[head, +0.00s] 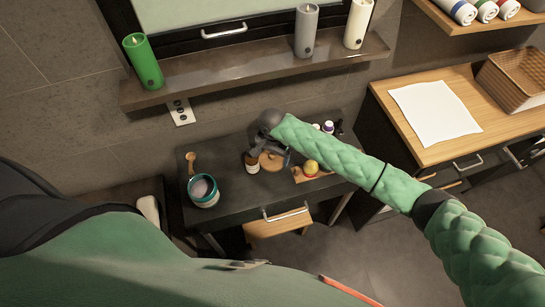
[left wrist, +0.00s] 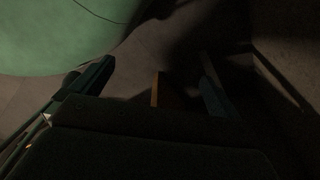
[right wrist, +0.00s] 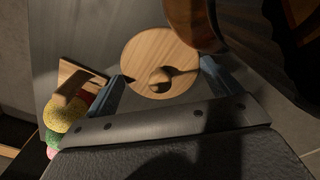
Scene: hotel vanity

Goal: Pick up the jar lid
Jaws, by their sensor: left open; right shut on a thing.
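The jar lid (right wrist: 150,50) is a round, pale wooden disc with a small round knob. In the right wrist view it lies between the two wide-set fingers of my right gripper (right wrist: 168,84), which is shut on it. A teal jar (head: 204,191) stands open at the vanity's left, with pale contents. My left gripper (left wrist: 155,90) is open and empty, in shadow.
A wooden item (head: 191,160) stands behind the jar. A shelf (head: 245,72) with candles hangs above.

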